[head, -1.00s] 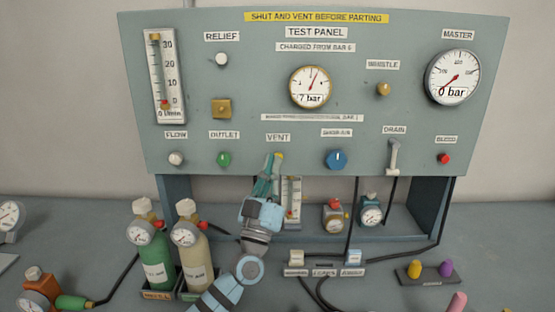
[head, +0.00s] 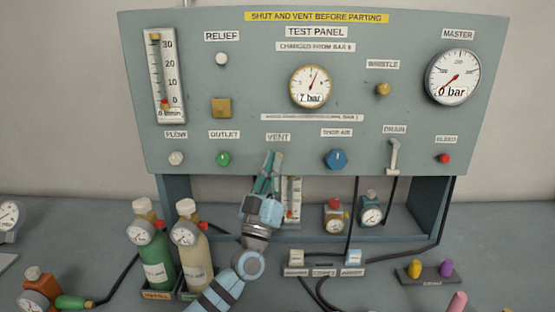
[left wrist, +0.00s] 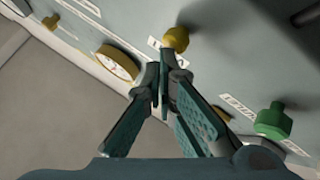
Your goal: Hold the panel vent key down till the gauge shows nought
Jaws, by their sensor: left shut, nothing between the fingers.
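The grey test panel (head: 330,100) stands across the head view. Its yellow-rimmed gauge (head: 311,86) reads 7 bar; the rim also shows in the left wrist view (left wrist: 118,64). My left gripper (head: 273,155) is shut and empty, its tips just below the VENT label (head: 278,137). The tips hide the vent key in the head view. In the left wrist view, a yellow knob (left wrist: 175,38), apparently the vent key, shows just beyond the fingertips (left wrist: 163,72). I cannot tell whether they touch it. My right gripper is out of view.
The green outlet knob (head: 224,158) is left of my gripper and the blue shop air knob (head: 336,159) is right. Green (head: 155,255) and cream (head: 194,260) cylinders stand left of my forearm. Hoses and a connector block (head: 323,258) lie to its right.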

